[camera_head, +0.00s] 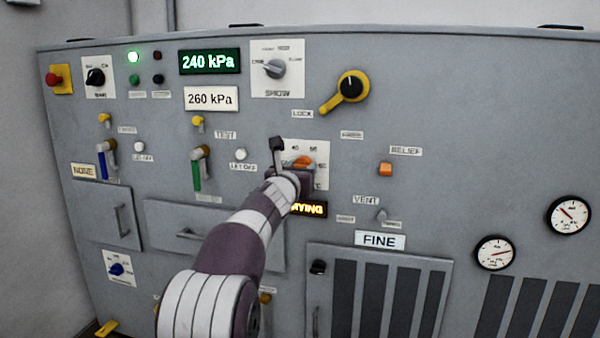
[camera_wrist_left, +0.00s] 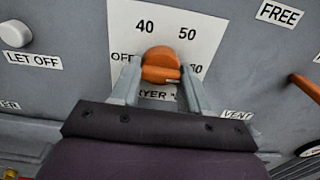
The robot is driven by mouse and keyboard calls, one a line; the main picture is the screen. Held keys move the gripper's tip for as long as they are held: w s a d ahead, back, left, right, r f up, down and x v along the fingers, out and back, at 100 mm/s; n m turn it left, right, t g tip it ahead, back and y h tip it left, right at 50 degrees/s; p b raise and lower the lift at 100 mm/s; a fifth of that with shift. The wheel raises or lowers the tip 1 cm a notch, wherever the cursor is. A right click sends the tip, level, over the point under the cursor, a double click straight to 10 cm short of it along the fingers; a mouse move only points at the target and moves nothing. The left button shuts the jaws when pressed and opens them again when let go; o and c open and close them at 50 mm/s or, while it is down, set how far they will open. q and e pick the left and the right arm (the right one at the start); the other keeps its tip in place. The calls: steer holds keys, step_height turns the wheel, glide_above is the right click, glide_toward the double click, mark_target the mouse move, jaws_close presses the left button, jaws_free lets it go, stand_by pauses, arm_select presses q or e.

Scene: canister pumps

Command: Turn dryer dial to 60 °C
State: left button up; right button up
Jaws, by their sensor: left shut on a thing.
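The dryer dial is an orange knob (camera_head: 304,160) on a white plate (camera_head: 322,150) in the middle of the grey panel. My left gripper (camera_head: 292,167) reaches it from below. In the left wrist view my left gripper (camera_wrist_left: 159,72) is shut on the orange knob (camera_wrist_left: 160,60), one finger on each side. The white plate (camera_wrist_left: 205,28) reads OFF at left, 40 and 50 above, and a number at right partly hidden by a finger. A small pale mark shows at the knob's lower right; I cannot tell the exact setting. My right gripper is not in view.
A lit DRYING display (camera_head: 310,209) sits just below the dial. An orange RELIEF button (camera_head: 385,169), a yellow LOCK lever (camera_head: 330,104) and a white LET OFF button (camera_head: 240,154) are nearby. A handled drawer (camera_head: 165,222) lies behind my arm at lower left.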

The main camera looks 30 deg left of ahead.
arm_select(q)
steer(key=shift+f, duration=0.15)
steer(key=o, duration=1)
steer(key=shift+w, duration=0.1)
steer(key=b+v, duration=0.1)
steer(key=v, duration=1.2)
steer(key=shift+a+b, duration=0.1)
steer(key=shift+b, duration=0.3)
steer(key=shift+w, duration=0.1)
